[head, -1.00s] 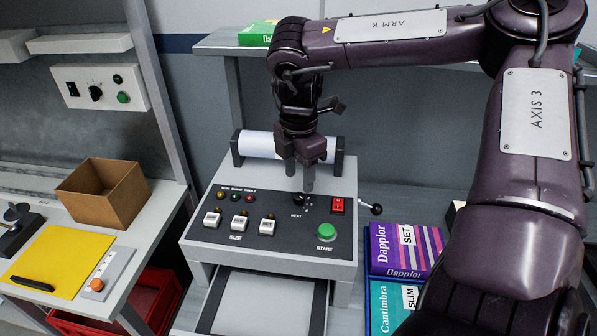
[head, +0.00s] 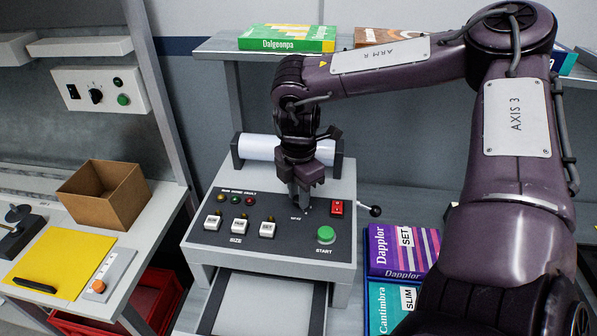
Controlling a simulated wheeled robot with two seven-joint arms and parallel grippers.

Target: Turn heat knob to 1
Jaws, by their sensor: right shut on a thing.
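The grey machine (head: 200,258) stands in the middle of the head view with a dark, sloped control panel. Its heat knob is hidden behind my right gripper's fingers, just above the HEAT label (head: 296,218). My right gripper (head: 301,205) points down at the panel and is shut on the heat knob. The knob's pointer and setting cannot be read. My left gripper is not in view.
A lever (head: 374,211) sticks out on the right. Boxed packs (head: 404,250) lie right of the machine. A cardboard box (head: 104,194) stands left.

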